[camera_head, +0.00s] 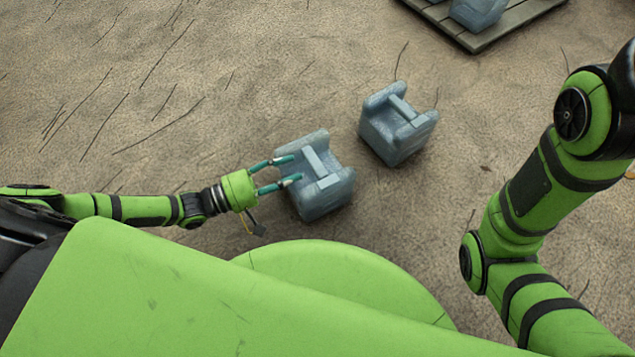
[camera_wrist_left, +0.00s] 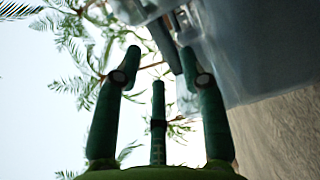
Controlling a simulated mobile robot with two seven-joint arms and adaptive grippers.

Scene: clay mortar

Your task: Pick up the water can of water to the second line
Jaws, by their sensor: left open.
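Two blue-grey water cans with top handles stand on the ground in the head view: a nearer one (camera_head: 326,194) left of centre and a farther one (camera_head: 397,143) up and right of it. My left gripper (camera_head: 289,169) is open at the left side of the nearer can, its teal fingers overlapping the can's upper left part. In the left wrist view, my gripper's spread fingers (camera_wrist_left: 160,58) point at the can (camera_wrist_left: 250,45), which fills the upper right. A dark bar-like part of it shows between the fingertips. I cannot tell whether they touch. No water line is visible.
A wooden pallet (camera_head: 500,32) with another grey-blue can (camera_head: 478,12) lies at the top right. The sandy, cracked ground (camera_head: 200,90) is free at the left and top. My right arm fills the right side; its gripper is out of frame.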

